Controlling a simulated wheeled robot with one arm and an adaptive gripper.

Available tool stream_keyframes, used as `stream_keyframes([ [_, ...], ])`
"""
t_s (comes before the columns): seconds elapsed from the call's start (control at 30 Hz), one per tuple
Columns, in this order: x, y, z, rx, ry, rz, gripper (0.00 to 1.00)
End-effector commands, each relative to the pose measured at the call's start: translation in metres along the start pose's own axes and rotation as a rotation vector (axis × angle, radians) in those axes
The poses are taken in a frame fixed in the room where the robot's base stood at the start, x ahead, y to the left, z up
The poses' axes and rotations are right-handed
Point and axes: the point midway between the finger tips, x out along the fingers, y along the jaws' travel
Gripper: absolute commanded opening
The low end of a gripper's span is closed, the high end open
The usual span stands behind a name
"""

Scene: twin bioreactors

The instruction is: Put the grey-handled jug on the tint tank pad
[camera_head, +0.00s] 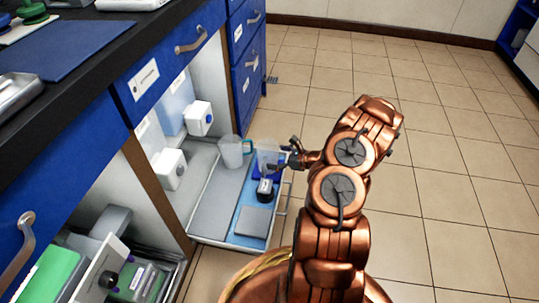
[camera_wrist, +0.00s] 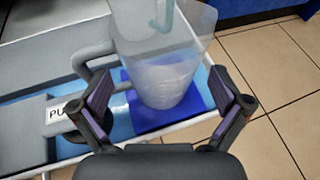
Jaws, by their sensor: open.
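A clear jug with a grey handle (camera_wrist: 165,82) stands on a dark blue square pad (camera_wrist: 148,118) in the pulled-out drawer. The same jug shows in the head view (camera_head: 266,158), beside my gripper (camera_head: 291,156). In the wrist view my gripper (camera_wrist: 160,92) is open, with one finger on each side of the jug; contact is not clear. The grey handle is on the jug's left there. A second clear jug (camera_head: 231,153) with a teal handle (camera_head: 248,147) stands behind it. I cannot tell which surface is the tint tank pad.
A black item with a white label (camera_head: 265,189) and a grey square pad (camera_head: 251,222) are in the drawer (camera_head: 213,200). A lower left drawer holds a green box (camera_head: 48,275). The tiled floor (camera_head: 450,170) at right is clear.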

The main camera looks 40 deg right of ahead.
Motion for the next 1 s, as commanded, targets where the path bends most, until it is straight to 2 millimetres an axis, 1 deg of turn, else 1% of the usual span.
stream_keyframes([
  [0.03,-0.013,-0.001,0.004,0.001,0.000,-0.003,1.00],
  [0.1,-0.027,-0.001,0.004,0.001,0.000,-0.003,1.00],
  [0.3,-0.060,-0.001,0.003,0.000,-0.001,-0.003,1.00],
  [0.5,-0.078,-0.001,0.002,-0.001,0.000,0.000,1.00],
  [0.57,-0.080,0.000,0.003,-0.005,-0.001,0.003,1.00],
  [0.63,-0.078,0.004,0.011,-0.023,-0.005,0.021,1.00],
  [0.67,-0.075,0.007,0.017,-0.037,-0.009,0.034,1.00],
  [0.77,-0.064,0.024,0.048,-0.110,-0.025,0.102,1.00],
  [0.87,-0.050,0.052,0.089,-0.213,-0.046,0.203,1.00],
  [0.9,-0.045,0.066,0.105,-0.257,-0.053,0.248,1.00],
  [0.97,-0.039,0.088,0.128,-0.320,-0.064,0.314,1.00],
  [1.0,-0.037,0.102,0.142,-0.364,-0.072,0.357,1.00],
])
